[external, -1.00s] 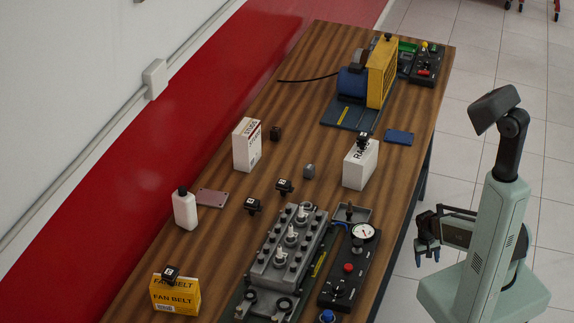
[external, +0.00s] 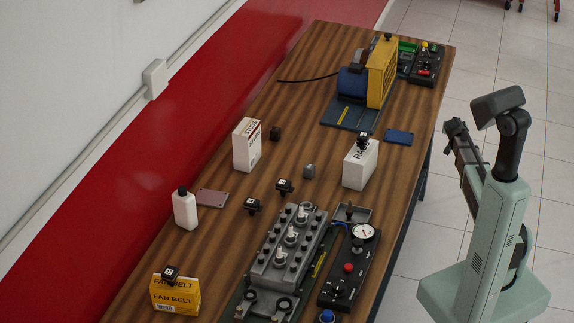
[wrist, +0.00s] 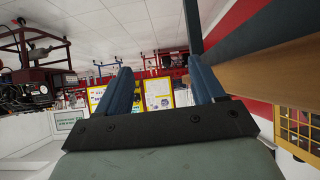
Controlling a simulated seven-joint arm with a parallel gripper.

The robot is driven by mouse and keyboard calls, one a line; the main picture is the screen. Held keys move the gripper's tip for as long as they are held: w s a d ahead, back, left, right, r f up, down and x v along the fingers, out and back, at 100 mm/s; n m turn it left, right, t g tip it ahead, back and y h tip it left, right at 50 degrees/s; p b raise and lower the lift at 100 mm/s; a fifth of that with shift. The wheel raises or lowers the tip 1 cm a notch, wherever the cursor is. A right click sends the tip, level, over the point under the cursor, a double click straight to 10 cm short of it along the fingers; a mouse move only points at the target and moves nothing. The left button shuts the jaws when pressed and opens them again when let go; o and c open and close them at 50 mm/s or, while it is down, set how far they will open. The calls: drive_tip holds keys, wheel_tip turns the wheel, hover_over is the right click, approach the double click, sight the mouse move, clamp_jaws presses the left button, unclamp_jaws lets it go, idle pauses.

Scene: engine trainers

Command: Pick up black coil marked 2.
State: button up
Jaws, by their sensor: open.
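Several small black coils with white number labels are in the external view. One coil (external: 285,186) lies mid-table and another (external: 252,205) lies just left of and nearer than it. One coil (external: 170,273) sits on the yellow fan belt box, and one (external: 363,139) sits on the white rags box. The numbers are too small to read surely, so I cannot tell which is marked 2. My gripper (wrist: 163,88) is open and empty in the wrist view, its blue fingers apart. In the external view my arm is right of the table, away from all the coils; the fingers are not clear there.
The fan belt box (external: 176,297), white studs box (external: 246,152), white bottle (external: 184,210) and rags box (external: 357,168) stand on the table (external: 225,230). A grey engine block (external: 290,255) and gauge panel (external: 345,280) occupy the near right. A blue-yellow machine (external: 370,80) stands at the far end.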

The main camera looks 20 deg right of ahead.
wheel_tip(320, 180, up, 6)
drive_tip(key=w+d+r+t, duration=0.1)
drive_tip(key=w, duration=0.1)
wheel_tip(320, 180, up, 12)
drive_tip(key=n+g+y, duration=0.6)
drive_tip(key=n+y, duration=0.4)
drive_tip(key=n, duration=0.7)
hover_over(284, 182)
drive_tip(key=s+d, duration=0.2)
drive_tip(key=s, duration=0.1)
drive_tip(key=shift+t+y, duration=0.3)
drive_tip(key=x, duration=0.7)
drive_tip(key=shift+w+d+f, duration=0.1)
drive_tip(key=shift+d+f, duration=0.1)
drive_tip(key=shift+f, duration=0.15)
drive_tip(key=shift+d+x, duration=0.1)
drive_tip(key=shift+x, duration=1.35)
drive_tip(key=shift+d+x, duration=0.15)
drive_tip(key=shift+x, duration=1.3)
drive_tip(key=shift+s, duration=0.25)
